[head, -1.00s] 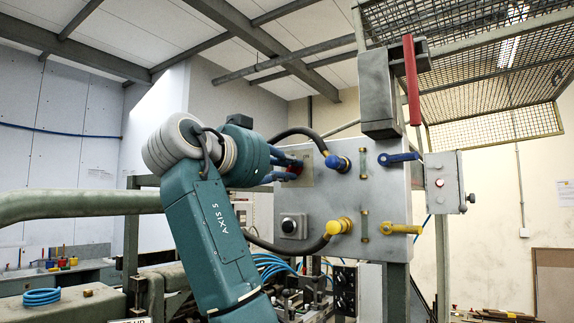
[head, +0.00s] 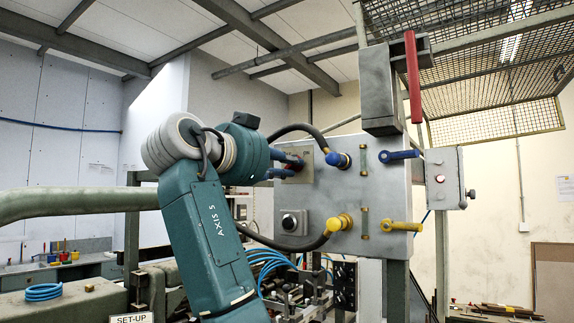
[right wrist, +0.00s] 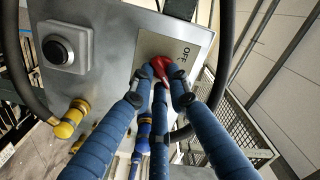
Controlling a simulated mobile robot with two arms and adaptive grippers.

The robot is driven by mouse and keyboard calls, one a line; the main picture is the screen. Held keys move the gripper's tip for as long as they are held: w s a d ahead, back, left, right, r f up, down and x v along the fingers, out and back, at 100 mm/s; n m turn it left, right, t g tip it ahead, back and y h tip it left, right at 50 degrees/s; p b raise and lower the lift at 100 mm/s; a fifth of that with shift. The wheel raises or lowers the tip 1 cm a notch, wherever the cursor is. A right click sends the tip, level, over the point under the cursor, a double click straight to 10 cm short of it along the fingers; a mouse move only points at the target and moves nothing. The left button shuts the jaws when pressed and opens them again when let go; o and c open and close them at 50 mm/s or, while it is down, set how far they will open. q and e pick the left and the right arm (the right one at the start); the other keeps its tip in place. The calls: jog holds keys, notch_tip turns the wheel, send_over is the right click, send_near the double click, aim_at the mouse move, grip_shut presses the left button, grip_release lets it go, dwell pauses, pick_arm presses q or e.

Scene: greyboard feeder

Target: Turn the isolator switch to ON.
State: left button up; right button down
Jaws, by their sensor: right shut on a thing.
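The isolator switch has a red handle (right wrist: 160,67) in front of a pale plate (right wrist: 171,49) with the word OFF readable in the right wrist view. In the head view the plate (head: 304,156) shows at the panel's upper left, partly hidden by my gripper. My right gripper (right wrist: 158,78) has blue ribbed fingers shut around the red handle. The fingers also reach the handle in the head view (head: 292,167). The handle's exact angle is hard to tell because the fingers cover much of it. My left gripper is not in view.
The grey panel (head: 340,205) also carries a black button (head: 290,222), a blue hose fitting (head: 338,160), a yellow hose fitting (head: 340,223), and blue (head: 398,156) and yellow (head: 401,226) levers. A red lever (head: 412,78) stands above. Black hoses curve close around my gripper.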

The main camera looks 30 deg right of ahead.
jog(key=c, duration=1.7)
grip_release()
jog(key=shift+o, duration=0.2)
jog(key=shift+a, duration=0.1)
jog(key=v, duration=1.2)
